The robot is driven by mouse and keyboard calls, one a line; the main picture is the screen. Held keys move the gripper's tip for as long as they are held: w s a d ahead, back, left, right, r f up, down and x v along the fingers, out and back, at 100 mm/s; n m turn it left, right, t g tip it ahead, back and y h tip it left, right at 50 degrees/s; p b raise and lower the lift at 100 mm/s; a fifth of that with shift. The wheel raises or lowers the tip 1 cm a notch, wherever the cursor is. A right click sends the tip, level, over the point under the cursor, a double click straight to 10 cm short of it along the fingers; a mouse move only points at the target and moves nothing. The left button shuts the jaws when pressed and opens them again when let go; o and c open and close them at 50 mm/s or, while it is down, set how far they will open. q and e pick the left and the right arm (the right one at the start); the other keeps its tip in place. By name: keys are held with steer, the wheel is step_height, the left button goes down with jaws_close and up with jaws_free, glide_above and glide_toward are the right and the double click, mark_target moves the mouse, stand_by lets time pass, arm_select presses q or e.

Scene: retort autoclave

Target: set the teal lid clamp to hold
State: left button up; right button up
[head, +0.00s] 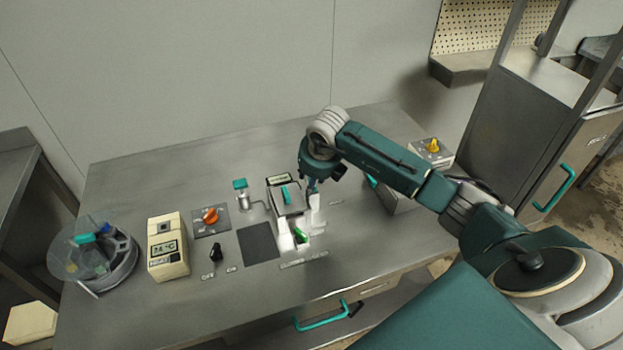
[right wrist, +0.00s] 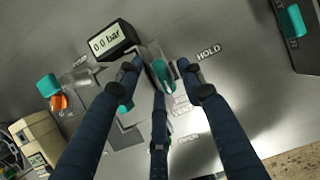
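A teal handle, which I take for the lid clamp (head: 286,194), stands on a grey metal block in the middle of the bench. In the right wrist view a teal handle (right wrist: 165,76) lies between my spread fingers, with no clear contact. The HOLD label (right wrist: 208,52) is to its right, and an OPEN label (right wrist: 188,138) is lower. My right gripper (head: 313,186) is low over the bench, just right of the block; its fingers (right wrist: 160,72) are open. My left gripper is out of view. The fingers partly hide the clamp.
A pressure display (right wrist: 108,42) reads 0.0 bar. A teal-topped valve (head: 240,186), an orange knob (head: 210,216), a black switch (head: 216,254) and a cream temperature box (head: 167,248) stand left. A small green item (head: 300,236) lies between white pieces in front of the block.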

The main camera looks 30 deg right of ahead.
steer(key=shift+c, duration=0.3)
jaws_close()
